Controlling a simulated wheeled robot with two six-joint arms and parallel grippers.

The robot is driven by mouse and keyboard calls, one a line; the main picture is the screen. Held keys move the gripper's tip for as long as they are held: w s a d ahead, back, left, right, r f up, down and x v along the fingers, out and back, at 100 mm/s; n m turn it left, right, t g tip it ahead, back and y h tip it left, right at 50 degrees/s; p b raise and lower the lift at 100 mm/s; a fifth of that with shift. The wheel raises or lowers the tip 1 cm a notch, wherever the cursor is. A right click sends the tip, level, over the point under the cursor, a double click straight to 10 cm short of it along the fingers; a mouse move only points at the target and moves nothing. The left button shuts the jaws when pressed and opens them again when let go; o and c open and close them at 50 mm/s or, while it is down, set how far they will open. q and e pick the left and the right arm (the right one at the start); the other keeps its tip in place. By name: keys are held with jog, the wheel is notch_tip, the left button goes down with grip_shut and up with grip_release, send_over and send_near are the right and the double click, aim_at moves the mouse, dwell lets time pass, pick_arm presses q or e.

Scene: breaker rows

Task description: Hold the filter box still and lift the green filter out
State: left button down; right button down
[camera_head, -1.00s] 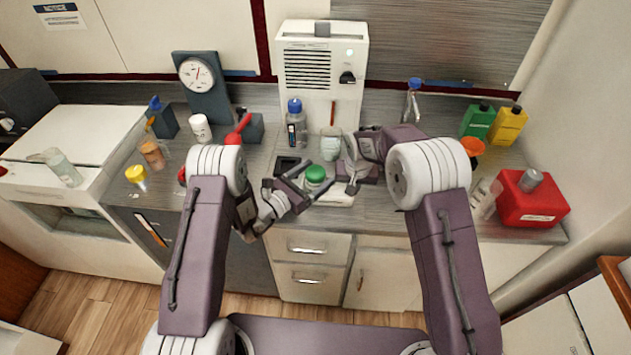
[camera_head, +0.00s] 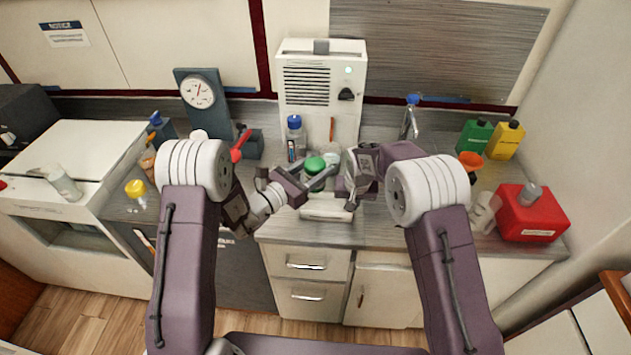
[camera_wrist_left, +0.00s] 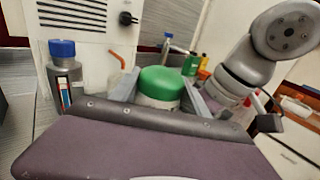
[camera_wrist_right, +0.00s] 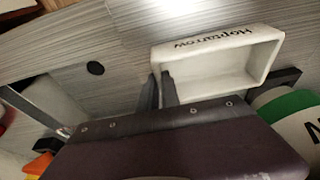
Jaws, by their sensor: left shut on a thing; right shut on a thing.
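The green filter (camera_head: 314,166), a white round body with a green top, is held above the filter box by my left gripper (camera_head: 318,180). In the left wrist view the fingers lie on both sides of the filter (camera_wrist_left: 160,84). The white filter box (camera_head: 325,211) sits on the counter near its front edge. My right gripper (camera_wrist_right: 160,92) is shut on one wall of the box (camera_wrist_right: 220,42). In the right wrist view the box interior looks empty, and the filter (camera_wrist_right: 290,105) is at the right edge, apart from the box.
A blue-capped bottle (camera_head: 295,138) and a white machine (camera_head: 318,90) stand behind. A red-handled tool (camera_head: 240,147) is to the left. A red container (camera_head: 530,212) and green (camera_head: 474,136) and yellow (camera_head: 507,140) bottles stand at the right.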

dwell(0.3)
jog(key=c, duration=1.5)
grip_release()
jog(key=shift+r, duration=0.1)
jog(key=v, duration=1.1)
jog(key=shift+r, duration=0.4)
jog(key=shift+s+f, duration=0.1)
